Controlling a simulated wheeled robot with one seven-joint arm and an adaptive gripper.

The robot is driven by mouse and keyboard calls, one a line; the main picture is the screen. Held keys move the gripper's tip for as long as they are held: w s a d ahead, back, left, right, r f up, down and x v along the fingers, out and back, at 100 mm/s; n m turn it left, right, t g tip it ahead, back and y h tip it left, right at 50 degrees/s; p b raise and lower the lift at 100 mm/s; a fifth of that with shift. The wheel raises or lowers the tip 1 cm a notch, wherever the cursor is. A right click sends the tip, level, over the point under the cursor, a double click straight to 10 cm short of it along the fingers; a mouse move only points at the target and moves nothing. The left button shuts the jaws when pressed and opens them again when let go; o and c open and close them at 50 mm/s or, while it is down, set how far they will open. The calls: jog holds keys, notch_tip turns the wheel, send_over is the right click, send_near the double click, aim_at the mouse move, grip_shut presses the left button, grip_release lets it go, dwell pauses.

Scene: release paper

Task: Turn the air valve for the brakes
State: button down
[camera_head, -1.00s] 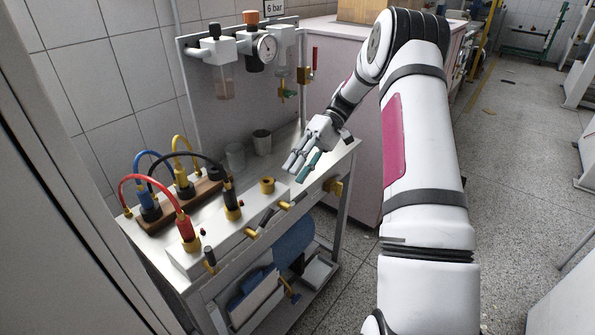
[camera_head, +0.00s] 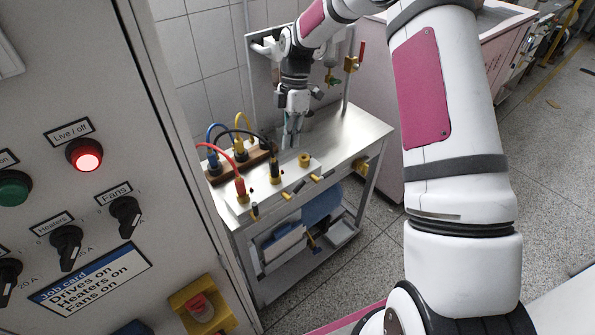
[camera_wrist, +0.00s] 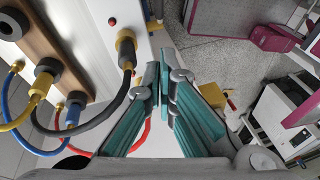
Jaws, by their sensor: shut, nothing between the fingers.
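My gripper (camera_head: 292,140) points down over the steel bench, behind the row of cables, its fingers together and empty. In the wrist view my gripper (camera_wrist: 160,80) shows its teal-padded fingers close together near the white cable block. On the wall panel at the back right is a brass valve with an upright red lever (camera_head: 361,48). I see no readable brake label, so which one is the brakes' air valve is unclear. My arm hides much of the panel.
The white block (camera_head: 290,186) carries several coloured cables and brass fittings. The steel bench (camera_head: 350,130) is bare at right. A control cabinet (camera_head: 105,180) with a lit red light (camera_head: 85,155) fills the left. A pink cabinet (camera_head: 385,120) stands behind the bench. Speckled floor is open at right.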

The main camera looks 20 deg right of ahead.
jog(key=shift+n, duration=0.5)
jog(key=p+x, duration=0.1)
jog(key=x, duration=0.5)
jog(key=p+x, duration=0.1)
jog(key=x, duration=0.2)
jog(key=shift+s+a+f+p, duration=0.1)
jog(key=shift+a+f+p, duration=0.15)
jog(key=shift+a, duration=0.2)
jog(key=d+f, duration=0.1)
jog(key=d+f+p, duration=0.1)
jog(key=f, duration=0.1)
jog(key=shift+d+f, duration=0.1)
jog(key=shift+d, duration=0.1)
